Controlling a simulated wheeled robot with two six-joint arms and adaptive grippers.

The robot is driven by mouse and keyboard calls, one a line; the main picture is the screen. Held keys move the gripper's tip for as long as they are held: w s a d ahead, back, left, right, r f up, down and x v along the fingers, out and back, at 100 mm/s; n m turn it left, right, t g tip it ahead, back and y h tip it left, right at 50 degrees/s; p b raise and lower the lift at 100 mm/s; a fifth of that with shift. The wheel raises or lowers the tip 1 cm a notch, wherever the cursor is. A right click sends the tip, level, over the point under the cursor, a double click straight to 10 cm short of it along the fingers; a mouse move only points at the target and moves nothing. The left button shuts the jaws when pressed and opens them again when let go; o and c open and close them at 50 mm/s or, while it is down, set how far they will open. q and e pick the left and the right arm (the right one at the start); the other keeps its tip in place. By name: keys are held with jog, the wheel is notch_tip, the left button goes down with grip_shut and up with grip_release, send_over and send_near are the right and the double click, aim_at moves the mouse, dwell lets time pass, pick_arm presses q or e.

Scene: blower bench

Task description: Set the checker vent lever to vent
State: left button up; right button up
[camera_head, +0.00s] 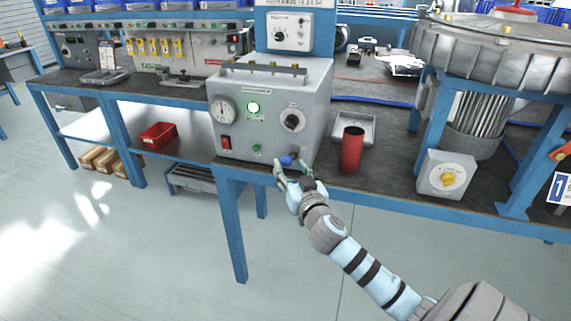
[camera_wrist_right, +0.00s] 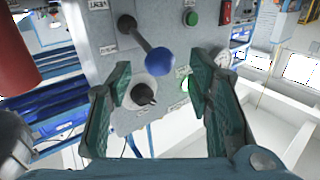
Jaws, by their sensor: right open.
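The grey checker box (camera_head: 270,85) stands on the bench. Its vent lever, a dark arm with a blue ball knob (camera_head: 286,160), sits low on the right of the front face. The lever also shows in the wrist view, with the knob (camera_wrist_right: 160,62) between and just beyond the finger tips. My right gripper (camera_head: 287,172) is open and empty at the knob, its green-padded fingers (camera_wrist_right: 158,78) on either side. Whether a finger touches the knob I cannot tell. My left gripper is not in view.
A red cylinder (camera_head: 351,150) stands right of the box, with a grey tray (camera_head: 358,125) behind it. The box face carries a gauge (camera_head: 223,111), a lit green lamp (camera_head: 253,107), a black dial (camera_head: 293,121) and a red switch (camera_head: 225,142). Floor in front is clear.

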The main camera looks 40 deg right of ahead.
aim_at(288, 165)
jog(key=shift+x, duration=2)
grip_shut()
jog(key=shift+f, duration=0.1)
